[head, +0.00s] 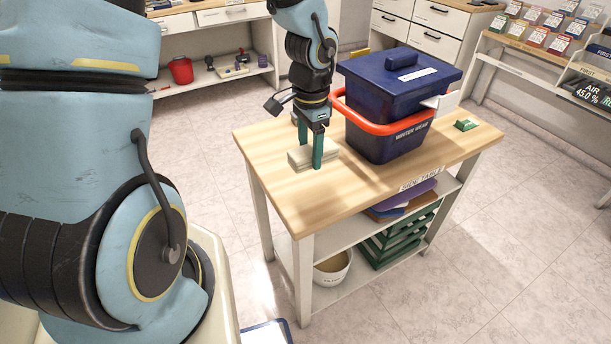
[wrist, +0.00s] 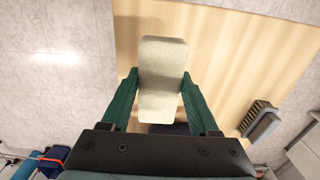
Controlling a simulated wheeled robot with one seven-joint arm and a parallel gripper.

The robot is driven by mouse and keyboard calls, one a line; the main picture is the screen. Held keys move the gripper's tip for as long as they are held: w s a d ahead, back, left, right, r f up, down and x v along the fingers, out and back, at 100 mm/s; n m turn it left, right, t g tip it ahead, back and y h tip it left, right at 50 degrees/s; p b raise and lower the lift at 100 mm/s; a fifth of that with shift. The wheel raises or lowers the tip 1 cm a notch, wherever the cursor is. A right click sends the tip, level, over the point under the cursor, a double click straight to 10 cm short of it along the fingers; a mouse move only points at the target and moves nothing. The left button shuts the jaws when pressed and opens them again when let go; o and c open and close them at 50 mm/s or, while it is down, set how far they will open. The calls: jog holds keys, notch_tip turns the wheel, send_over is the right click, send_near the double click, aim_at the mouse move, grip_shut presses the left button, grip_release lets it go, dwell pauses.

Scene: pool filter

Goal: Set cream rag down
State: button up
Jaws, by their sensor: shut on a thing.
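The cream rag (head: 301,158) is a pale folded block near the left end of the wooden side table (head: 280,190). My gripper (head: 318,160) points down with its green fingers shut on the rag. In the wrist view the rag (wrist: 162,80) lies between the two green fingers (wrist: 157,95), with the tabletop (wrist: 215,60) beyond it. The rag is at or just above the tabletop; I cannot tell whether it touches.
A dark blue lidded bin (head: 390,105) with a red-orange band (head: 375,127) stands just right of my gripper. A small green item (head: 466,125) lies at the table's right end. A brush-like grey thing (wrist: 262,120) shows in the wrist view. The table's front-left top is clear.

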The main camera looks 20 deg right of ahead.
aim_at(309, 190)
jog(key=shift+w+f, duration=0.25)
notch_tip(309, 190, down, 10)
jog(key=shift+w+r+p, duration=0.15)
jog(key=shift+r+p, duration=0.1)
jog(key=shift+p, duration=0.05)
jog(key=shift+f, duration=0.15)
jog(key=o, duration=1.3)
